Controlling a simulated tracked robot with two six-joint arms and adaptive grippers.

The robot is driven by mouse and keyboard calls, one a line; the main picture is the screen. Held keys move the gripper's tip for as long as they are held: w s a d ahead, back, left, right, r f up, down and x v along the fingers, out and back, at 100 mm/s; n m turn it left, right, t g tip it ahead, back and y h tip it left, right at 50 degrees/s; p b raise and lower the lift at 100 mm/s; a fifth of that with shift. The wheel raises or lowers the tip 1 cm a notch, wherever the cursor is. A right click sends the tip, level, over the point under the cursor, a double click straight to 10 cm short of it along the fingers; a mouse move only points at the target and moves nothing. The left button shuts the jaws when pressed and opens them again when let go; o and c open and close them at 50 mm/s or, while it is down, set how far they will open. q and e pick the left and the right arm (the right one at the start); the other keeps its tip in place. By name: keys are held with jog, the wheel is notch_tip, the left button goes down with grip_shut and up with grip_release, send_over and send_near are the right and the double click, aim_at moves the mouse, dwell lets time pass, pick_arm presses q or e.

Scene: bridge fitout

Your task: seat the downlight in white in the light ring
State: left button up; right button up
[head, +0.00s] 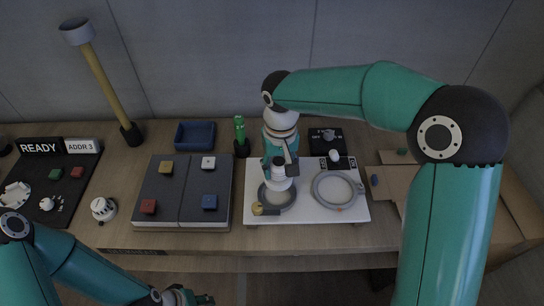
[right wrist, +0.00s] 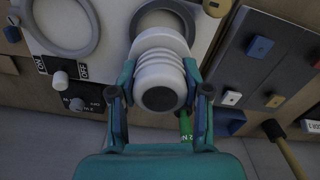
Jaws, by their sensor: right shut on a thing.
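My right gripper (head: 281,165) is shut on the white downlight (head: 279,184), a ribbed white cylinder with a dark round end. In the right wrist view the downlight (right wrist: 160,78) sits between both fingers. It is over the dark grey ring (head: 290,205) on the white panel (head: 318,217); that ring (right wrist: 190,17) is partly hidden behind it. I cannot tell whether it touches the ring. A lighter grey ring (head: 316,190) lies to the right on the same panel, empty. My left gripper (head: 185,298) is at the bottom edge, partly cut off; its fingers are unclear.
A small brass-coloured piece (head: 258,209) is beside the dark ring. A switch (head: 334,156) is at the panel's back. A dark board (head: 182,190) with coloured blocks lies left. A white round fixture (head: 103,209) lies further left.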

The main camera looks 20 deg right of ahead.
jog(key=shift+a+r, duration=0.1)
jog(key=shift+a, duration=0.1)
jog(key=b, duration=0.4)
send_over(277, 197)
jog(key=shift+w+f, duration=0.1)
jog(key=shift+f, duration=2.35)
jog(key=shift+f+b, duration=0.8)
jog(key=shift+f, duration=0.25)
jog(key=shift+f, duration=0.2)
jog(key=shift+f+b, duration=0.3)
jog(key=shift+b, duration=0.15)
